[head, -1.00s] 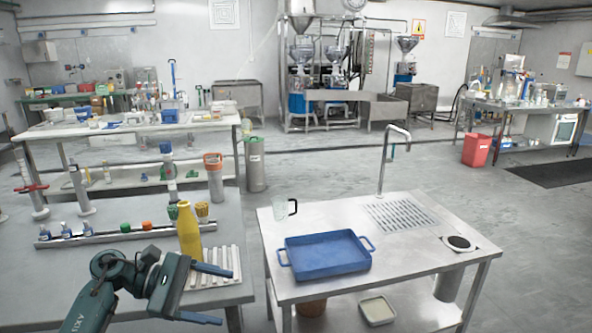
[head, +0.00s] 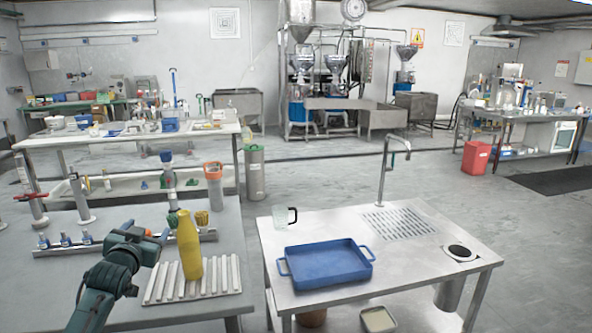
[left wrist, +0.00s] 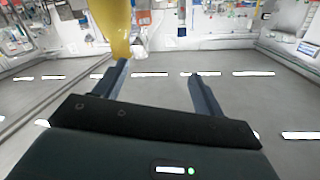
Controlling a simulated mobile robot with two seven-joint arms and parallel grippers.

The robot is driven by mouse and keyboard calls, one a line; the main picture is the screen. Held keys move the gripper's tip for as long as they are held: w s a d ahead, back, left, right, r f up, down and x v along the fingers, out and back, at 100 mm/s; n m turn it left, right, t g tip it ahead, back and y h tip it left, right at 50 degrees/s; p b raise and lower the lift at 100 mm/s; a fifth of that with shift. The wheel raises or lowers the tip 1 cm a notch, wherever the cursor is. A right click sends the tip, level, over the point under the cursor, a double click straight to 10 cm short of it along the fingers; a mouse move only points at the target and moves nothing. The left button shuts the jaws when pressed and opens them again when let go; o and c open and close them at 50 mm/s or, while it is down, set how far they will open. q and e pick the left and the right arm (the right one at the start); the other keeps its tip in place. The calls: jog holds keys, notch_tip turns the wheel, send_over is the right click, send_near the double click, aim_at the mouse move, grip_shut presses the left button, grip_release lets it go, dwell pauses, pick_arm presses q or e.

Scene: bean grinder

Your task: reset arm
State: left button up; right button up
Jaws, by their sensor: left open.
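My left arm comes in from the lower left in the head view and ends in my left gripper (head: 150,243), just left of the yellow bottle (head: 190,245). The fingers hardly show there. In the left wrist view the two fingers (left wrist: 158,70) are spread with nothing between them. The yellow bottle (left wrist: 108,22) is at the upper left there, beyond the left finger. It stands upright by the white ribbed rack (head: 225,276). I cannot tell whether the gripper touches it. My right gripper is not in view.
The left table (head: 200,318) holds a rail of small bottles (head: 85,244) and an orange-topped cylinder (head: 214,185). The steel table (head: 415,262) at right carries a blue tray (head: 325,264), a glass jug (head: 280,217) and a tap (head: 386,165). A gap separates these tables.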

pick_arm(q)
jog(key=s+d+f+m+g+h, duration=0.1)
jog(key=s+d+f, duration=0.35)
jog(key=f, duration=0.25)
jog(key=s+d+f+g+h, duration=0.1)
jog(key=s+d+f, duration=0.2)
jog(key=s+f, duration=0.3)
jog(key=s+d+f+g+h, duration=0.1)
jog(key=s+d+f, duration=0.3)
jog(key=s, duration=0.5)
jog(key=s+d+f+g+h, duration=0.1)
jog(key=s+d+f, duration=0.3)
jog(key=s, duration=0.6)
jog(key=s+d+f+g+h, duration=0.1)
jog(key=s+d+f, duration=0.4)
jog(key=s, duration=0.5)
jog(key=shift+d+g, duration=0.45)
jog(key=shift+g, duration=0.15)
